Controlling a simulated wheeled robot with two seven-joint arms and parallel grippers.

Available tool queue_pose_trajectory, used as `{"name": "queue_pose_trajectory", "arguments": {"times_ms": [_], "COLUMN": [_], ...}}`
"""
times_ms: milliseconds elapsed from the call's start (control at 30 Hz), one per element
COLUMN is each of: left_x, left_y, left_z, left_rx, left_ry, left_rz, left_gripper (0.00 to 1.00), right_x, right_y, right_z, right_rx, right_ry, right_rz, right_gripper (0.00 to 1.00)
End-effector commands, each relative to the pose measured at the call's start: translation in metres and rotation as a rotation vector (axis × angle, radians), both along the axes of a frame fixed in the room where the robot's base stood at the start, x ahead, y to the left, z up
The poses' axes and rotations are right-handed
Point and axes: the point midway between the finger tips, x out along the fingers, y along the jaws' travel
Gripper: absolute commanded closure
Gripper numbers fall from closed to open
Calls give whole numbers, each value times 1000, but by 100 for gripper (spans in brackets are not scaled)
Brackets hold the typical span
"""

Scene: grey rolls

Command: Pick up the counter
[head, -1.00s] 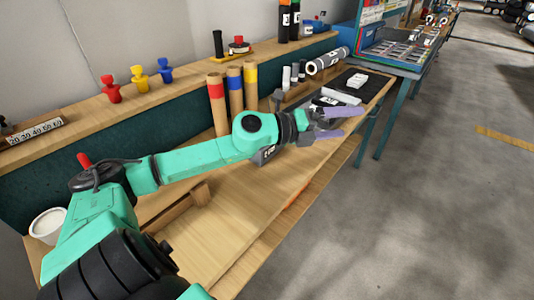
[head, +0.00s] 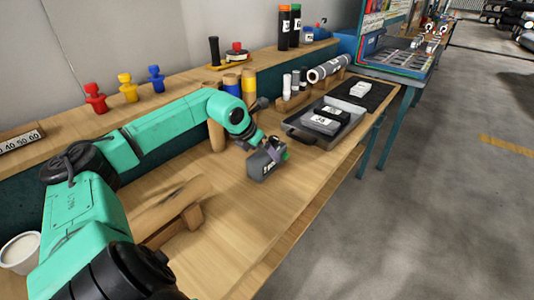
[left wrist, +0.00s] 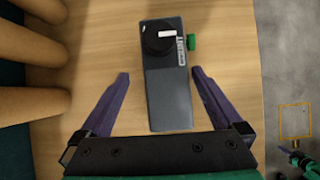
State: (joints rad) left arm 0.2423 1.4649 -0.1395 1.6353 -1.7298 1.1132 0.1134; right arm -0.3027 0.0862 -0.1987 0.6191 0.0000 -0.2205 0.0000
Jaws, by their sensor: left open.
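The counter (head: 257,171) is a dark grey box with a light label, lying on the wooden bench top. In the left wrist view the counter (left wrist: 169,100) shows a black round dial and a green knob on its right side. My left gripper (head: 271,149) is at the counter and partly covers it in the head view. In the left wrist view my left gripper (left wrist: 160,72) is open, its purple fingers on either side of the box. The gap looks wider on the left; contact is not visible.
A grey tray (head: 292,129) holding dark boxes lies beyond the counter. Upright cardboard tubes (head: 216,134) stand close behind, left of it. A brown roll (head: 165,207) on a wooden cradle lies nearer on the left. The bench in front of the counter is clear.

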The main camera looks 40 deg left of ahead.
Motion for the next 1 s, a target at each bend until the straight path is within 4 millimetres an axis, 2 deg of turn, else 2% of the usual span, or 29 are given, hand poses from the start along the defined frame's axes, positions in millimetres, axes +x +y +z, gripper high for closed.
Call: {"name": "queue_pose_trajectory", "arguments": {"times_ms": [133, 333, 567, 667, 700, 833, 1000], "left_x": [10, 28, 30, 30, 30, 30, 30], "left_y": [-5, -7, -6, -6, -6, -6, -6], "left_z": [-9, -39, -44, -44, -44, -43, -43], "left_rx": [-9, -4, 0, 0, 0, 0, 0], "left_ry": [-3, -1, 0, 0, 0, 0, -2], "left_rz": [-1, 0, -2, -2, -2, -2, -1], "left_gripper": [0, 0, 0, 34, 50, 99, 100], "right_x": [1, 2, 3, 3, 3, 3, 3], "right_y": [2, 8, 9, 9, 8, 7, 5], "right_z": [11, 18, 17, 17, 17, 17, 17], "right_rx": [3, 10, 13, 12, 12, 9, 7], "right_ry": [-3, -4, -5, -6, -6, -5, -6], "right_rz": [-1, -3, -3, -2, -2, -1, 0], "right_gripper": [100, 100, 100, 100, 100, 100, 100]}}
